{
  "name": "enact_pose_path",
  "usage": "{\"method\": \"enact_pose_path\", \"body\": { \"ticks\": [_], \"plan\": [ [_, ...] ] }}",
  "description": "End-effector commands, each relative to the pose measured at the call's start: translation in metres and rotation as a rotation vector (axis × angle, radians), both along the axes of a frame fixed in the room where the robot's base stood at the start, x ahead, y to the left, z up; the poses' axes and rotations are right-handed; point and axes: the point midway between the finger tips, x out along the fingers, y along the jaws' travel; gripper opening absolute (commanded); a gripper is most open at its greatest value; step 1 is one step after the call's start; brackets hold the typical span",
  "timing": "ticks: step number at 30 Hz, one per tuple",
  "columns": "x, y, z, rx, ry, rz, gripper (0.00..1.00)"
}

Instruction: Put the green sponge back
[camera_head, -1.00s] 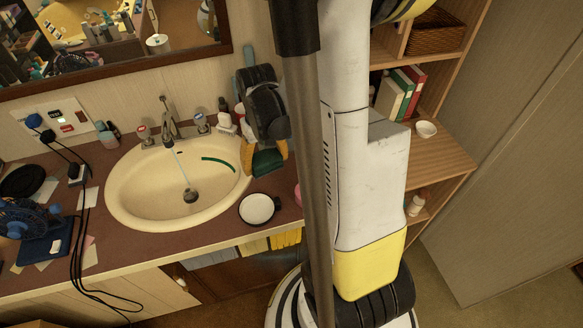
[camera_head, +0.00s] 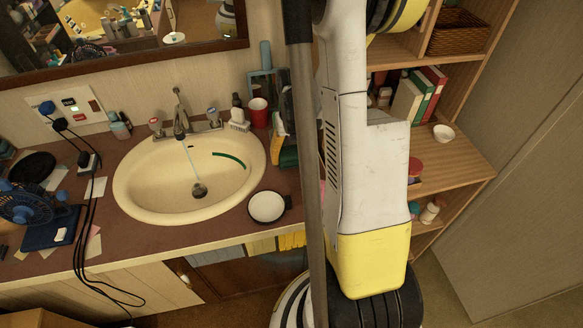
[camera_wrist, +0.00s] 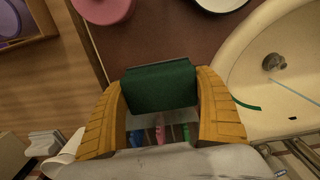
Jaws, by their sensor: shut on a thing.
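The green sponge (camera_wrist: 160,88) is a dark green block. My gripper (camera_wrist: 162,98) is shut on it, with one yellow ribbed finger at each end in the wrist view. In the head view my gripper (camera_head: 279,138) is partly hidden behind my column, to the right of the sink. The dark green of the sponge (camera_head: 289,158) shows beside its yellow finger there. The sponge is over or near the brown counter; I cannot tell its exact height.
The cream sink (camera_head: 135,195) has a running tap and a curved green strip inside. A red cup (camera_head: 259,112) and a white bottle (camera_head: 238,121) stand behind it. A white round dish (camera_head: 267,207) lies near the counter edge. A wooden shelf unit (camera_head: 450,165) stands at right.

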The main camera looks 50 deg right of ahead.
Motion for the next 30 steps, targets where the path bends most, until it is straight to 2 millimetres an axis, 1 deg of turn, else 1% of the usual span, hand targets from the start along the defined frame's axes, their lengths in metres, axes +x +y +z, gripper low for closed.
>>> {"method": "enact_pose_path", "body": {
  "ticks": [2, 5, 9, 12, 18, 23, 24, 25, 30],
  "plan": [
    [0.004, 0.0, -0.003, 0.0, 0.0, 0.001, 0.49],
    [0.005, 0.0, -0.011, 0.0, 0.0, 0.0, 0.49],
    [0.005, 0.0, -0.034, 0.0, 0.0, 0.0, 0.49],
    [0.005, 0.0, -0.044, 0.0, 0.0, 0.0, 0.49],
    [0.005, 0.0, -0.042, 0.0, 0.0, 0.0, 0.49],
    [0.005, 0.0, -0.047, 0.0, 0.0, 0.0, 0.49],
    [0.005, 0.0, -0.046, 0.0, 0.0, 0.0, 0.9],
    [0.005, 0.0, -0.045, 0.0, 0.0, 0.0, 0.99],
    [0.005, 0.0, -0.045, 0.0, 0.0, 0.0, 1.0]
  ]
}}
